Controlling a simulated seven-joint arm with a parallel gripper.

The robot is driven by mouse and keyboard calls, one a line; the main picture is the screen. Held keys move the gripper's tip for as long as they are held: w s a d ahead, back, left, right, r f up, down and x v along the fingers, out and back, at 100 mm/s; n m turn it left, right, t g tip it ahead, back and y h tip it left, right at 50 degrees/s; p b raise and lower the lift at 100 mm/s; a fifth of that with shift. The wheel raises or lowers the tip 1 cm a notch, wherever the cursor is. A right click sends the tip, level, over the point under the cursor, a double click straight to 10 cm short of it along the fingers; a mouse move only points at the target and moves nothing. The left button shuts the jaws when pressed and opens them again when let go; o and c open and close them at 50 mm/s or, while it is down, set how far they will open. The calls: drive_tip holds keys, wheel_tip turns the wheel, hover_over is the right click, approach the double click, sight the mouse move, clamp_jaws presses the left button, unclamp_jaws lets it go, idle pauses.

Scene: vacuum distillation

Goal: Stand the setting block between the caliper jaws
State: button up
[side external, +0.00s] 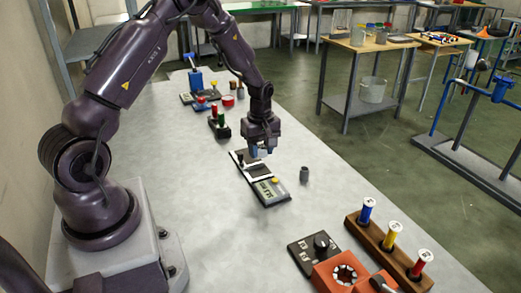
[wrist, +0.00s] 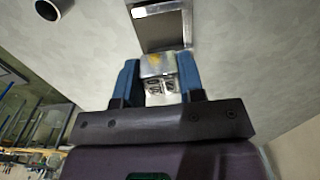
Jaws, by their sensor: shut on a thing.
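My gripper (side external: 260,152) is over the far end of a flat instrument on the bench. In the wrist view its blue fingers (wrist: 158,82) are closed on a small silver block (wrist: 158,66) with dark markings and a yellowish patch, which I take for the setting block. The instrument, apparently the caliper (side external: 270,191), has a grey readout and a yellow knob. A dark rectangular plate with a bright metal edge (wrist: 163,32) lies just beyond the block in the wrist view. I cannot tell the jaws apart or whether the block touches anything.
A grey cylinder (side external: 305,174) stands right of the instrument. A rack of coloured spools (side external: 383,243) and an orange device (side external: 340,275) are at the near right. A stand with red and green items (side external: 219,125) is behind.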

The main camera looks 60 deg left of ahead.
sight(259, 176)
drive_tip(key=shift+f, duration=2.85)
drive_tip(key=shift+f, duration=0.6)
drive_tip(key=o, duration=1.1)
drive_tip(key=shift+s, duration=0.15)
drive_tip(key=shift+s+f, duration=0.1)
drive_tip(key=shift+c, duration=1)
